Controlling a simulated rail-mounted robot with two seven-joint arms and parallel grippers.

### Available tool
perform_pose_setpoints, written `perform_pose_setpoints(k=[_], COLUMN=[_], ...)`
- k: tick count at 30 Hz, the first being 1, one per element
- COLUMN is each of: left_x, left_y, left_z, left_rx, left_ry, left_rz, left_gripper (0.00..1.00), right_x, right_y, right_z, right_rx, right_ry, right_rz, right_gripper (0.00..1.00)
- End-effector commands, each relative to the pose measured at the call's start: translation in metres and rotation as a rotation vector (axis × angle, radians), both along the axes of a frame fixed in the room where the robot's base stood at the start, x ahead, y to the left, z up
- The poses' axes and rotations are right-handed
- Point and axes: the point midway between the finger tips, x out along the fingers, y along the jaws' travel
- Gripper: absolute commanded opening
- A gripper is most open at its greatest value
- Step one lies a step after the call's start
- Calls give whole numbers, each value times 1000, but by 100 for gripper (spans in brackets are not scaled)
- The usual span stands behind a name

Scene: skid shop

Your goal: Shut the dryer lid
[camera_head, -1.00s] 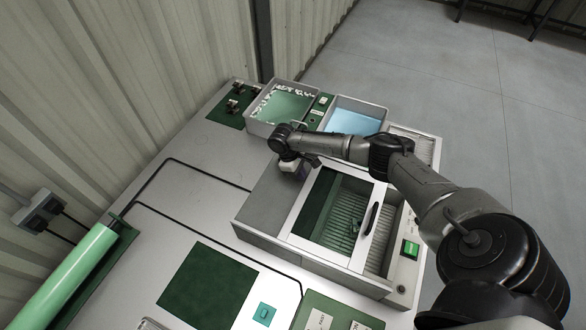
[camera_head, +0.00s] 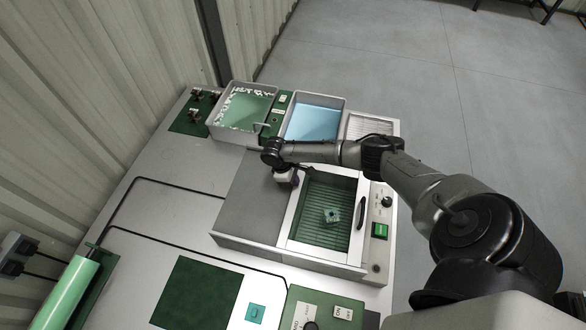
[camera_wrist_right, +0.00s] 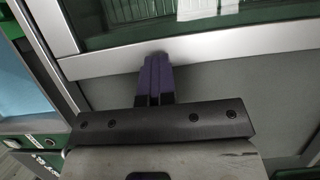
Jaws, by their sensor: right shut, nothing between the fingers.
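The dryer (camera_head: 245,205) is a long grey box on the bench. Its lid (camera_head: 294,217) is a light metal frame with a glass pane and a dark handle (camera_head: 361,213) on its right side. The lid lies over the ribbed bed, its right side close to the control strip; I cannot tell if a thin gap is left. A small green part (camera_head: 331,216) shows under the glass. My right gripper (camera_head: 285,181) is shut and empty at the lid's left bar. In the right wrist view its purple fingertips (camera_wrist_right: 155,72) meet the frame bar (camera_wrist_right: 205,47). My left gripper is out of view.
A control strip with a green button (camera_head: 380,230) and a black knob (camera_head: 387,202) runs along the dryer's right side. A white-rimmed tray (camera_head: 243,110) and a blue tray (camera_head: 314,122) stand behind. A green mat (camera_head: 197,292) lies in front.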

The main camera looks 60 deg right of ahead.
Motion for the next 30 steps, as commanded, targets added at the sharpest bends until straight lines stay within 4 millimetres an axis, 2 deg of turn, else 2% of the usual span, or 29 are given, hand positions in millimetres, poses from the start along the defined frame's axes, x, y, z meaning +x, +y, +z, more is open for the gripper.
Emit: perform_pose_setpoints(k=[3,17,20,26,30], left_x=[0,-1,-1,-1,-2], left_y=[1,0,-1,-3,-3], left_z=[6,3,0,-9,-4], left_rx=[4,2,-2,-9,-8], left_ry=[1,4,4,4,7], left_rz=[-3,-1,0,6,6], left_gripper=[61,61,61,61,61], right_x=[-5,-5,1,26,36], right_y=[4,5,6,5,7], right_z=[-4,-8,-9,-8,26], right_rx=[-3,-3,-2,-3,-3], right_ry=[2,2,0,-6,-6], right_rz=[17,20,16,-8,-4], right_gripper=[0,0,0,0,0])
